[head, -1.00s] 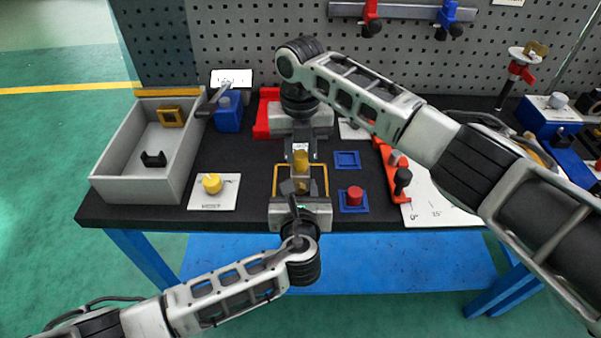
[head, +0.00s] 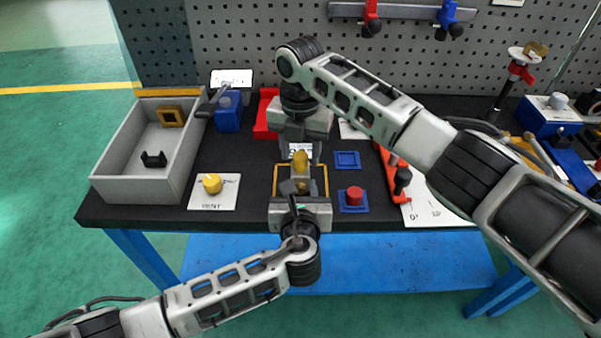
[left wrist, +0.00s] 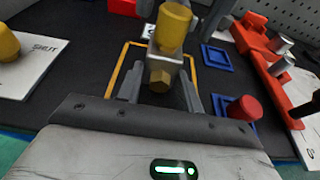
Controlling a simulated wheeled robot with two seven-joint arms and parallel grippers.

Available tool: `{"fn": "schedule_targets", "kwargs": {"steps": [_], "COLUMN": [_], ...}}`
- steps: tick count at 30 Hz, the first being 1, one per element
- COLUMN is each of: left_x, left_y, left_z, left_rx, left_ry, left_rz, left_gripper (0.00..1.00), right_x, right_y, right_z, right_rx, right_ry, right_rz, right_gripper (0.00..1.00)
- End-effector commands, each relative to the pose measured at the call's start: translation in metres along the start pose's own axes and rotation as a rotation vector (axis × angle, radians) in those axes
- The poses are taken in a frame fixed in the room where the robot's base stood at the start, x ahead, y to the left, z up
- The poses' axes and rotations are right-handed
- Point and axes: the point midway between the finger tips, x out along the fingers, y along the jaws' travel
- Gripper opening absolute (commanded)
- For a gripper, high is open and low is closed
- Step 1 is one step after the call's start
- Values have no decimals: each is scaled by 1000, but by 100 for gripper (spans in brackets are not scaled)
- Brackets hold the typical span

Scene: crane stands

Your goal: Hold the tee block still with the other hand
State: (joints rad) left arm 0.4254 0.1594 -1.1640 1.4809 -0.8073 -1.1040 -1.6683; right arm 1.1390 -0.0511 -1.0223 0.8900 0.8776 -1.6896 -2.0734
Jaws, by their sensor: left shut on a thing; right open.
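The tee block (left wrist: 163,62) is a grey body with a yellow cylinder on top and a brass hex end facing me in the left wrist view. In the head view the tee block (head: 301,161) stands within the yellow square outline (head: 327,182) on the black bench mat. My left gripper (head: 300,187) is shut on the tee block from the front edge of the bench; its fingers hide part of the lower body. My right gripper (head: 301,153) is open, pointing down just behind the yellow top, with its fingers apart on either side.
A grey bin (head: 112,178) stands at left, beside a white card with a yellow knob (head: 212,183). Right of the outline are a blue square (head: 347,159), a red cylinder (head: 354,195) and an orange-red rack (head: 389,180). A pegboard (head: 250,50) closes the back.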

Motion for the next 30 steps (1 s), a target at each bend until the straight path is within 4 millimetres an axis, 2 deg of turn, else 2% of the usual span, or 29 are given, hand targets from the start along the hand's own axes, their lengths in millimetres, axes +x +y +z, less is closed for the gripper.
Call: {"fn": "schedule_targets", "kwargs": {"steps": [5,12,17,24,30], "left_x": [0,0,0,0,0], "left_y": [0,0,0,0,0], "left_z": [-2,-2,-1,-1,-1], "left_rx": [2,1,1,1,1], "left_ry": [4,3,3,2,2], "left_rz": [1,0,0,0,0], "left_gripper": [5,5,5,5,5], "right_x": [0,0,0,0,0], "right_y": [0,0,0,0,0], "right_z": [0,0,-1,0,-1], "right_rx": [130,467,580,919,1082], "right_ry": [2,1,2,2,2], "right_rz": [-1,0,0,0,-1], "right_gripper": [46,46,46,46,46]}}
